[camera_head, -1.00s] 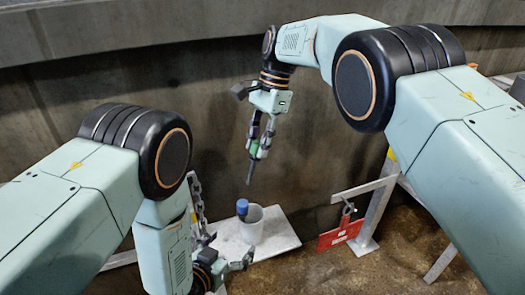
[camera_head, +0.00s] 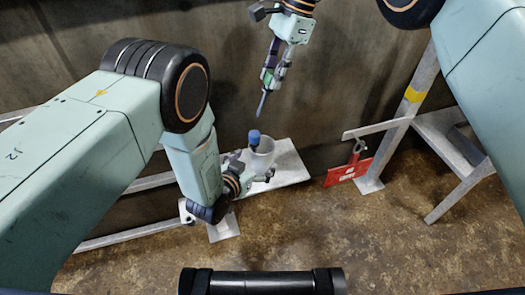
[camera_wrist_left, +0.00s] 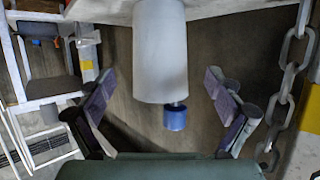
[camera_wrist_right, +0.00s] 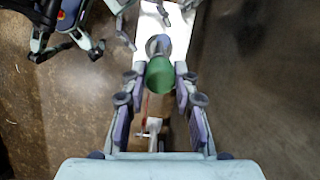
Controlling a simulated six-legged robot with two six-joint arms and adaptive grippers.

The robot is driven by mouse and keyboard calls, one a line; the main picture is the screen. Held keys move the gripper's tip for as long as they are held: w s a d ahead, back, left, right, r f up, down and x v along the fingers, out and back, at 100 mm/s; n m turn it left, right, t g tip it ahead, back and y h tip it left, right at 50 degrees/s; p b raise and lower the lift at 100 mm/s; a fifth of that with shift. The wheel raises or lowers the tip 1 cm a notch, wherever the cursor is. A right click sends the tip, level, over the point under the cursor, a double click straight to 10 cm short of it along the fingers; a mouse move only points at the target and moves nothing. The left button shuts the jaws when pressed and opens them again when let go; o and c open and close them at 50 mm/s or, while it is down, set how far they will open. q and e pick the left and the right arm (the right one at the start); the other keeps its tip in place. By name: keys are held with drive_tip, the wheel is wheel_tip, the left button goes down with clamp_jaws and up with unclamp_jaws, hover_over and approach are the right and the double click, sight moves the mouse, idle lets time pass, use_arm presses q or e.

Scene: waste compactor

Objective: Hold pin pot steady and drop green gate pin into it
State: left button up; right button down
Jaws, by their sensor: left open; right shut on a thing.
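The pin pot (camera_head: 265,157) is a pale grey cup on a white shelf, with a blue-headed pin (camera_head: 254,136) sticking out of its top. In the left wrist view the pot (camera_wrist_left: 160,50) lies between my open fingers, which do not grip it. My left gripper (camera_head: 250,170) is low beside the pot. My right gripper (camera_head: 271,78) is shut on the green gate pin (camera_wrist_right: 159,75) and holds it above the pot. The pin's shaft points down in the head view, with its tip clear of the pot. Its green head faces me in the right wrist view.
The white shelf (camera_head: 290,163) is bare to the right of the pot. A red tag (camera_head: 347,172) hangs at a metal frame further right. A chain (camera_wrist_left: 288,80) hangs close to my left gripper. A concrete wall stands behind.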

sight(267, 150)
use_arm(q)
drive_tip(key=shift+x, duration=2.5)
drive_tip(key=shift+c, duration=0.2)
drive_tip(key=c, duration=1.2)
use_arm(e)
drive_tip(key=s+d+f, duration=0.2)
drive_tip(key=d+f, duration=0.3)
drive_tip(key=a+f+m+t, duration=0.3)
drive_tip(key=f+m, duration=0.6)
drive_tip(key=f, duration=0.1)
drive_tip(key=shift+a+f, duration=0.35)
drive_tip(key=shift+a, duration=0.05)
